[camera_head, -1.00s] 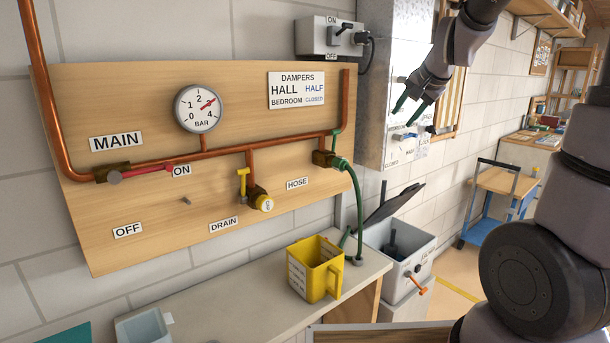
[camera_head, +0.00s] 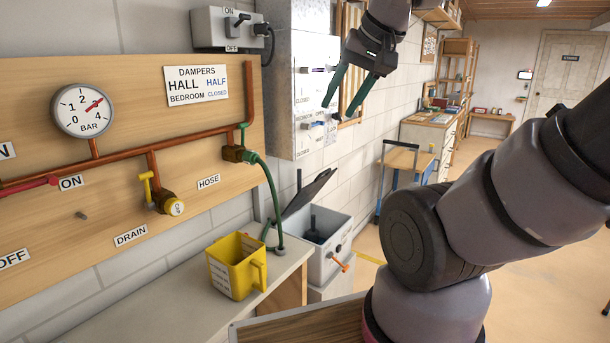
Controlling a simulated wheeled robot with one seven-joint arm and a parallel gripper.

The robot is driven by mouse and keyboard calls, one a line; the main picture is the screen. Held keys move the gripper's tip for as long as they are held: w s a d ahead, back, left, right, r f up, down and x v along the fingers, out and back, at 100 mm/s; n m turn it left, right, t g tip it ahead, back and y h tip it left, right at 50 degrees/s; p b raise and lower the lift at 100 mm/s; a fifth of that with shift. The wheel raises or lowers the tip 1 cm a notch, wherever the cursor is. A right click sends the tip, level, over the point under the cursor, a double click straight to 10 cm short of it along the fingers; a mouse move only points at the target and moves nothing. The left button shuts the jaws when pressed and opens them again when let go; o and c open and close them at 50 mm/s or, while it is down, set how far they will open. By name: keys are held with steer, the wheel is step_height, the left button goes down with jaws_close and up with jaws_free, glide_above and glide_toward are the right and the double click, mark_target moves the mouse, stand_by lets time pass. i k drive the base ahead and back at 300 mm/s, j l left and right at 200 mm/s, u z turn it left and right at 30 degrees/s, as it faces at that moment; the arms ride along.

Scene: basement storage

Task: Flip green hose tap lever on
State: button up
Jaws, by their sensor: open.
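The green hose tap lever (camera_head: 243,134) stands upright on the brass hose valve (camera_head: 233,154), at the right end of the copper pipe on the wooden wall board. The green hose (camera_head: 271,190) runs from this valve down towards the bench. The HOSE label (camera_head: 209,182) is below and left of the valve. My gripper (camera_head: 346,106) is open and empty, its green-tipped fingers pointing down. In the picture it is up and to the right of the lever, in front of the grey damper panel, and apart from the lever.
A yellow jug (camera_head: 234,272) stands on the bench (camera_head: 168,306) below the board. A grey box with an open lid (camera_head: 318,243) is right of it. A yellow drain lever (camera_head: 147,186) and a red main lever (camera_head: 28,186) share the pipework. A switch box (camera_head: 222,28) hangs above.

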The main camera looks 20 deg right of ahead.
mark_target(243, 126)
steer(key=i+l+u, duration=0.25)
steer(key=l, duration=0.15)
steer(key=l+u, duration=0.5)
steer(key=l, duration=0.25)
steer(key=i+j+z, duration=0.1)
steer(key=i+j, duration=0.05)
steer(key=j, duration=0.05)
